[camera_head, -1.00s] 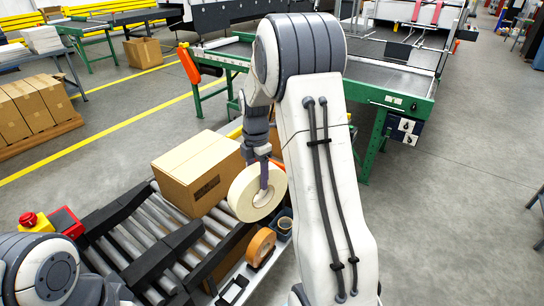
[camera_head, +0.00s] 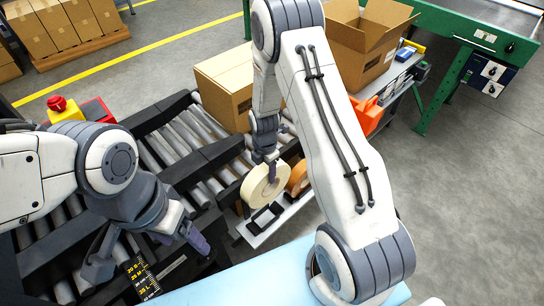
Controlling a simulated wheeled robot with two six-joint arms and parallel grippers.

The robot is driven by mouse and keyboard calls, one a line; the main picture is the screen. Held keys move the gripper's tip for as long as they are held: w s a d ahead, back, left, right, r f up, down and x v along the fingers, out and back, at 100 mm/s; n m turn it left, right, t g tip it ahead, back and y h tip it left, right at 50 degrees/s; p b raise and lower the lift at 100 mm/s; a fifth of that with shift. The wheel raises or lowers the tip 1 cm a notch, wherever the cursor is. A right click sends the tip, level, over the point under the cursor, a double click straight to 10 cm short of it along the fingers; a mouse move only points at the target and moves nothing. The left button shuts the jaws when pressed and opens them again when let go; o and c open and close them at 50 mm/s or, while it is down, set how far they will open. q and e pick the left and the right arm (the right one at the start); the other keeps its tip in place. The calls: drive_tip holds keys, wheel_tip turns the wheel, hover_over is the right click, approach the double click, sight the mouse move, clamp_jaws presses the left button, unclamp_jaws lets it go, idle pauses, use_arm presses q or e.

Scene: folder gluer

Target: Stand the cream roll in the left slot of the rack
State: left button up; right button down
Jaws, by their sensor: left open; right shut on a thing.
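The cream roll (camera_head: 255,189) is upright in my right gripper (camera_head: 271,172), which is shut on its rim. The roll hangs close to an orange-brown roll (camera_head: 298,178), on that roll's left. A black rack (camera_head: 265,217) shows just below the cream roll, with an open slot in view. The orange-brown roll stands at the rack's right part, half hidden by my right arm. I cannot tell whether the cream roll touches the rack. My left gripper (camera_head: 152,262) is open and empty at the lower left, over the conveyor's near end, well away from the roll.
A roller conveyor (camera_head: 190,135) with black rails runs on the left, a closed carton (camera_head: 228,85) on it. A red stop button (camera_head: 57,103) is at left. An open carton (camera_head: 362,45) and an orange bin (camera_head: 368,112) stand right. A pale blue surface (camera_head: 240,285) lies in front.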

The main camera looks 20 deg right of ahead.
drive_tip(key=shift+a+f+b, duration=0.2)
drive_tip(key=shift+a+f, duration=0.05)
drive_tip(key=shift+f, duration=0.35)
drive_tip(key=shift+a+f+b, duration=0.15)
drive_tip(key=shift+a+f, duration=0.05)
drive_tip(key=shift+f, duration=0.35)
wheel_tip(320, 180, down, 8)
drive_tip(key=b, duration=0.7)
drive_tip(key=shift+f, duration=0.1)
drive_tip(key=shift+f, duration=0.25)
drive_tip(key=shift+f, duration=0.2)
drive_tip(key=shift+f+b, duration=1.35)
drive_tip(key=shift+f, duration=0.45)
drive_tip(key=shift+f, duration=0.15)
drive_tip(key=shift+f+b, duration=0.95)
drive_tip(key=shift+f, duration=0.3)
